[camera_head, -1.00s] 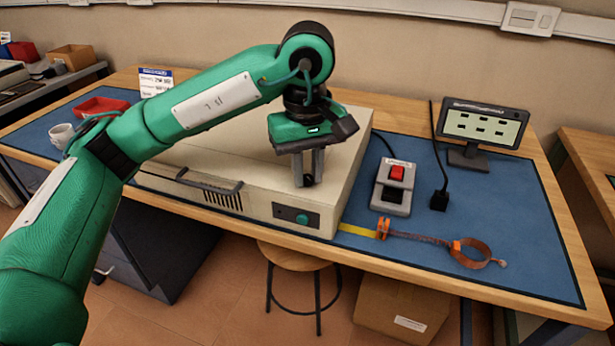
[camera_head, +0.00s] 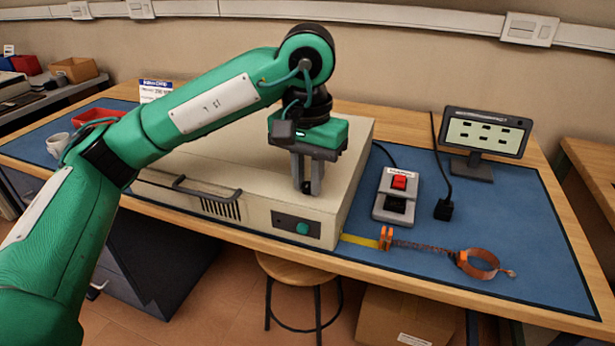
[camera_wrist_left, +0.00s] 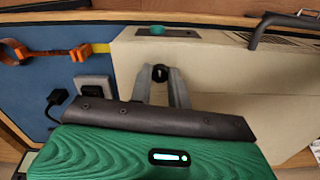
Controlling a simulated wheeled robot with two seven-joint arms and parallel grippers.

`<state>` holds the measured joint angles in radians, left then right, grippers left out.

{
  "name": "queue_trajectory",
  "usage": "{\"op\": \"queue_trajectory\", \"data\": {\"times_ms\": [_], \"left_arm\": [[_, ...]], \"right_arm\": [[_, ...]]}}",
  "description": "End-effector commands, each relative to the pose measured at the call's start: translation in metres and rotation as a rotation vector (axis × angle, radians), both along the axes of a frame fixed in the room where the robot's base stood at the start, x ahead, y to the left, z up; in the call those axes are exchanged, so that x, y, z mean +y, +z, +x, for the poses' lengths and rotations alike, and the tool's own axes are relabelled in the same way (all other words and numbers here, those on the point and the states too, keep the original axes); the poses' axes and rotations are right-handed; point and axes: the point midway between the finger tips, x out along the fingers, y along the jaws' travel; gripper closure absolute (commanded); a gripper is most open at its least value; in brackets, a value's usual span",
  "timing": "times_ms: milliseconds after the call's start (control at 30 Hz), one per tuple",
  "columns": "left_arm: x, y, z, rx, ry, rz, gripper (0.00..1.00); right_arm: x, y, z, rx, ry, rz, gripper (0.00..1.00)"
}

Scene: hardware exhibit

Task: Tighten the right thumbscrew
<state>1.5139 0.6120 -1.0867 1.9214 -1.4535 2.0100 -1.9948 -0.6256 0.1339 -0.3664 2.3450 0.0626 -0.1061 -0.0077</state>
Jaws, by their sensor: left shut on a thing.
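A beige flat instrument case (camera_head: 270,196) lies on the blue mat. My left gripper (camera_head: 307,189) points straight down onto the front right of its lid. Its fingers are shut on a small black thumbscrew (camera_wrist_left: 160,73), seen between the fingertips in the left wrist view, where the gripper (camera_wrist_left: 161,80) also shows. The screw's lower part, and whether it sits flush on the lid, cannot be made out. No second thumbscrew shows; my arm hides part of the lid. My right gripper is out of view.
The case front has a dark handle (camera_head: 207,189) and a green knob (camera_head: 302,228). To the right are a grey box with a red switch (camera_head: 399,182), a black plug (camera_head: 443,209), an orange strap (camera_head: 478,264) and a small display (camera_head: 486,132). A stool (camera_head: 296,269) stands below.

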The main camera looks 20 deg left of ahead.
Motion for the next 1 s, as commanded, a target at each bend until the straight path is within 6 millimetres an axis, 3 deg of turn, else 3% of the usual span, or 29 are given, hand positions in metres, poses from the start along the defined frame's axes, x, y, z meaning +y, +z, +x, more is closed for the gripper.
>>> {"op": "queue_trajectory", "data": {"times_ms": [767, 800, 867, 1000], "left_arm": [[0.0003, 0.001, 0.0005, -0.003, -0.096, -0.001, 1.0], [0.0003, 0.001, 0.0005, -0.002, -0.096, 0.0, 0.74], [0.0002, 0.0008, 0.0003, -0.002, -0.096, 0.0, 0.62], [0.0003, 0.0005, 0.0002, -0.001, -0.096, 0.0, 0.6]], "right_arm": [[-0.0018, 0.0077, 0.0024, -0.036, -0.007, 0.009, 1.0], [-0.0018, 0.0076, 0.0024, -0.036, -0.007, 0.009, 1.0], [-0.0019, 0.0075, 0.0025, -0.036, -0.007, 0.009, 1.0], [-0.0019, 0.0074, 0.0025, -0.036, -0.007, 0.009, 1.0]]}}
